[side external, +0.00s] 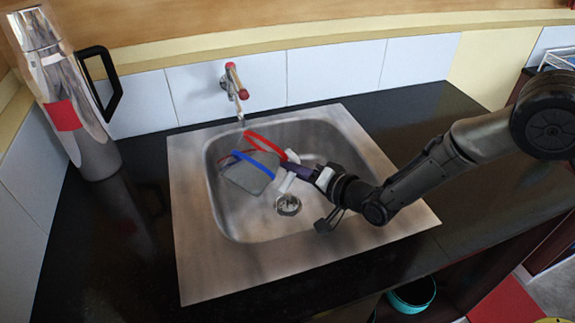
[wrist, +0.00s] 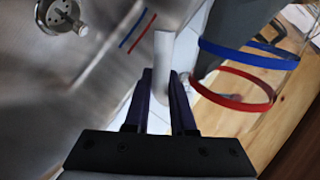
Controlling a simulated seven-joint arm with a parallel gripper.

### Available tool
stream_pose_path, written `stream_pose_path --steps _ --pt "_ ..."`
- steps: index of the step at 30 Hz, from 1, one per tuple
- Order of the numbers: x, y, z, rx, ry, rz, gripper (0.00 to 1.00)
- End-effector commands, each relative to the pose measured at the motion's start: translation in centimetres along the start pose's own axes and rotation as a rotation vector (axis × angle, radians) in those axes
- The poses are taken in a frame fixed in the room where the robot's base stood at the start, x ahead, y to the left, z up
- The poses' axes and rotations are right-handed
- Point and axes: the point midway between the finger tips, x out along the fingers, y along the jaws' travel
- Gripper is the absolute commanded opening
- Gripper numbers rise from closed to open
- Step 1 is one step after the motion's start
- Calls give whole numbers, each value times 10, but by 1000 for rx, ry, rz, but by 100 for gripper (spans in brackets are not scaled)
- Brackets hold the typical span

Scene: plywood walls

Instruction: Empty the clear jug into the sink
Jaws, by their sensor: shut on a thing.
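The clear jug (side external: 250,178), with a red band and a blue band, is held tilted over the steel sink (side external: 182,245). It also shows in the wrist view (wrist: 226,38), with both bands at the right. Its white handle (side external: 285,183) shows in the wrist view (wrist: 163,62) between my purple fingers. My gripper (side external: 292,170) is shut on this handle; it fills the lower middle of the wrist view (wrist: 163,85). I cannot tell whether any liquid is in the jug or flowing out.
A red-handled tap (side external: 235,82) sticks out from the tiled wall behind the sink. The drain (side external: 288,205) lies below the gripper. A tall steel flask (side external: 85,145) with a black handle stands at the left. The dark counter (side external: 110,235) is otherwise clear around the sink.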

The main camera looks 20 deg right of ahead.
Motion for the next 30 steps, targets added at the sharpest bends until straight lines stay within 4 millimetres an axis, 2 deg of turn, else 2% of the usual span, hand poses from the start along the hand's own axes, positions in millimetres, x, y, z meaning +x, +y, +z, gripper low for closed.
stream_pose_path --steps 30 --pt "3 8 10 129 -40 -8 0"
